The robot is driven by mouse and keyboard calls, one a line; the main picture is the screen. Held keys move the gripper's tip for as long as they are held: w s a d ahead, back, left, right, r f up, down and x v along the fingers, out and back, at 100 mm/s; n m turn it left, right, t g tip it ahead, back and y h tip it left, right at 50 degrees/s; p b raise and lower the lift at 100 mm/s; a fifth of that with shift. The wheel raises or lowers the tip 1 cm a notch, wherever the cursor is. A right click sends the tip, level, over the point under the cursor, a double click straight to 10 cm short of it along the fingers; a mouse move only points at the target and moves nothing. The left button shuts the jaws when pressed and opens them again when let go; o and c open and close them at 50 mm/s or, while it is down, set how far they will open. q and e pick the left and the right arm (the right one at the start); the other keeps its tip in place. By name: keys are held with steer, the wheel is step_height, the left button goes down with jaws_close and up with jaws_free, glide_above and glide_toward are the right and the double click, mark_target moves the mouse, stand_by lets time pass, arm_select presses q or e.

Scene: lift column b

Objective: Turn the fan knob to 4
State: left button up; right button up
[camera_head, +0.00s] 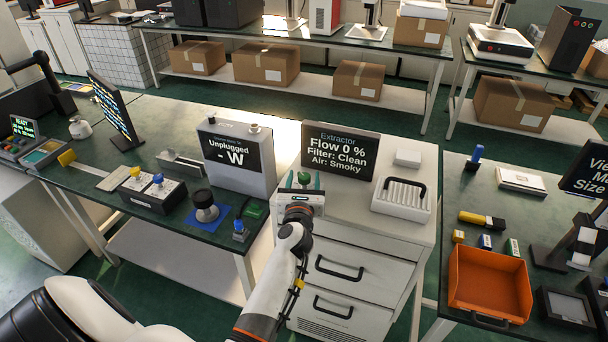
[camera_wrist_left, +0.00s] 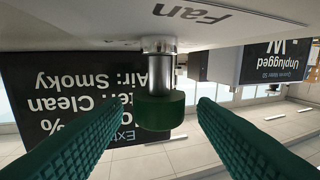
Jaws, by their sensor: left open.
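The fan knob (camera_wrist_left: 163,108) is a green cylinder on a short metal shaft. In the left wrist view, which is upside down, the shaft meets a white surface with the word "Fan" on it. In the head view the knob (camera_head: 304,178) stands on the white cabinet (camera_head: 360,225) in front of the Extractor display (camera_head: 340,152), which reads Flow 0 %, Filter: Clean, Air: Smoky. My left gripper (camera_head: 304,182) is open, with a green finger on either side of the knob and gaps showing in the wrist view. The knob's pointer and number marks are not visible. My right gripper is not in view.
The grey box with the "Unplugged" display (camera_head: 236,155) stands close on the left. A white rack (camera_head: 402,195) and small white box (camera_head: 407,158) sit to the right on the cabinet. An orange tray (camera_head: 488,280) is on the right table.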

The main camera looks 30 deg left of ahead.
arm_select(q)
steer(key=shift+w+a, duration=0.35)
steer(key=shift+w, duration=0.3)
